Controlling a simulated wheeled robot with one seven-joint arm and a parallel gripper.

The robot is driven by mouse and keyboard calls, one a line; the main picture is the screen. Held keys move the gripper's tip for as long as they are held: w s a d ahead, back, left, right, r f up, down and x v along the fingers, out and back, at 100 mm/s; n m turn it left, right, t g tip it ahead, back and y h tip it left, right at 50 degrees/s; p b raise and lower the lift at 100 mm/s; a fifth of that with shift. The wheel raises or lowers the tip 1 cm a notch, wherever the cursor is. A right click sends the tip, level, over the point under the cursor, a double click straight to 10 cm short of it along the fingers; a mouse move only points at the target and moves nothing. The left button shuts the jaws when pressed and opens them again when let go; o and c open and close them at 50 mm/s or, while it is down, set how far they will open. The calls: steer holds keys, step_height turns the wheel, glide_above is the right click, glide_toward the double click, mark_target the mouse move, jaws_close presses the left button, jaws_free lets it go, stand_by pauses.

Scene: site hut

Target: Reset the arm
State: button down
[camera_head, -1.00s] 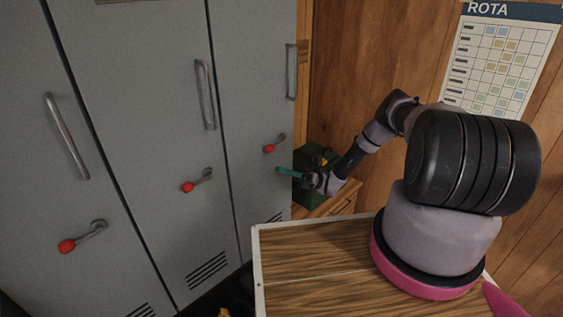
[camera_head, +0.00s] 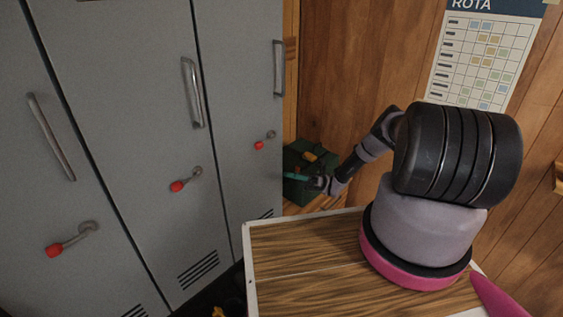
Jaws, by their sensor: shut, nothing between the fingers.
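My gripper (camera_head: 296,177) is at the far end of my arm, just right of the rightmost locker door and in front of a dark green box. Its teal fingertips point left towards the locker. It is shut and empty. My arm reaches away from its base and bends down at the far end, beside the wood-panelled wall. The large dark joint near me hides part of the arm behind it.
Grey lockers (camera_head: 130,120) with bar handles and red-tipped levers (camera_head: 178,186) stand on the left, all doors shut. A dark green box (camera_head: 322,158) sits in the corner. A ROTA chart (camera_head: 485,55) hangs on the wood wall (camera_head: 345,60).

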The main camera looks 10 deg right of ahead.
step_height(320, 180, up, 32)
steer(key=s+d+r+n+h, duration=0.1)
steer(key=s+d+n+h, duration=0.1)
steer(key=n+h, duration=1.2)
steer(key=s+d+r+n+t+h, duration=0.1)
steer(key=s+d+r+t+h, duration=0.1)
steer(key=s+r+t, duration=0.4)
steer(key=s+d+r+n+t+h, duration=0.2)
steer(key=s+r+t+h, duration=0.3)
steer(key=s+r, duration=0.8)
steer(key=shift+s+d+t, duration=0.45)
steer(key=shift+s+t, duration=0.5)
steer(key=shift+t, duration=0.25)
steer(key=shift+r, duration=0.1)
